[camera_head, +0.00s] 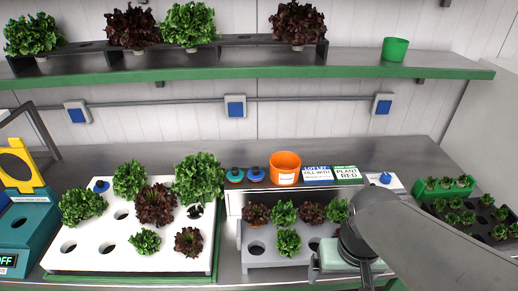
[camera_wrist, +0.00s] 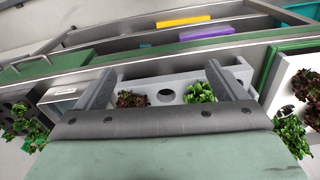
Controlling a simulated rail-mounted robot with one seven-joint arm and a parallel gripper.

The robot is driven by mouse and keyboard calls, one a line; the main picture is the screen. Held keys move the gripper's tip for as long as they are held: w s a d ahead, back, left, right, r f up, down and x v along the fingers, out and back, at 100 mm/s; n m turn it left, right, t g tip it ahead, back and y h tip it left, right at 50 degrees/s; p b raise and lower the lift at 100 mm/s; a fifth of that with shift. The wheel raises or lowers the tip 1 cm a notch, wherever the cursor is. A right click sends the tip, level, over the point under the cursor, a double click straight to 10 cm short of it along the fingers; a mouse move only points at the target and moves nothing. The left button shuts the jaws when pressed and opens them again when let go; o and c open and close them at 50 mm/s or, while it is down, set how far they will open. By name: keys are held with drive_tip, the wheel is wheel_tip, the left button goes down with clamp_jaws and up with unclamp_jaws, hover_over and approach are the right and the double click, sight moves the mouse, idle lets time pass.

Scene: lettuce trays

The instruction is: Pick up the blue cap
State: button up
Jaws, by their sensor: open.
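Several small blue items show in the head view. A round blue cap-like piece (camera_head: 101,186) sits at the back left of the white lettuce tray (camera_head: 108,262). A dark blue-topped round piece (camera_head: 255,174) stands beside a similar teal one (camera_head: 234,175), left of the orange cup. Another small blue piece (camera_head: 385,178) is on a white block at the right. I cannot tell which is the task's cap. My gripper (camera_wrist: 162,80) is open and empty, above the grey lettuce rack (camera_wrist: 180,78); my arm hides part of that rack in the head view.
An orange cup (camera_head: 285,163) and two label cards (camera_head: 332,175) stand behind the grey rack. A shelf (camera_head: 250,71) with lettuces and a green cup (camera_head: 395,49) runs above.

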drive_tip(key=shift+c, duration=0.3)
drive_tip(key=c, duration=0.9)
drive_tip(key=w+a+r+n, duration=0.4)
drive_tip(key=w+n, duration=0.1)
drive_tip(key=w, duration=0.5)
drive_tip(key=w+a+r+n, duration=0.4)
drive_tip(key=w, duration=0.6)
drive_tip(key=w+a+r+n, duration=0.4)
drive_tip(key=w+n, duration=0.1)
drive_tip(key=w, duration=0.5)
drive_tip(key=n+g+y, duration=0.1)
drive_tip(key=n, duration=0.4)
hover_over(256, 169)
drive_tip(key=w, duration=0.1)
drive_tip(key=f, duration=1.1)
drive_tip(key=shift+d+f, duration=0.1)
drive_tip(key=shift+d, duration=0.25)
drive_tip(key=shift+s+a+f+p, duration=0.15)
drive_tip(key=shift+f+p, duration=0.15)
drive_tip(key=shift+f, duration=0.65)
drive_tip(key=shift+s+a+f+p, duration=0.1)
drive_tip(key=shift+f+p, duration=0.15)
drive_tip(key=shift+f, duration=0.65)
drive_tip(key=shift+s+a+f+p, duration=0.15)
drive_tip(key=shift+f+p, duration=0.15)
drive_tip(key=shift+f, duration=0.65)
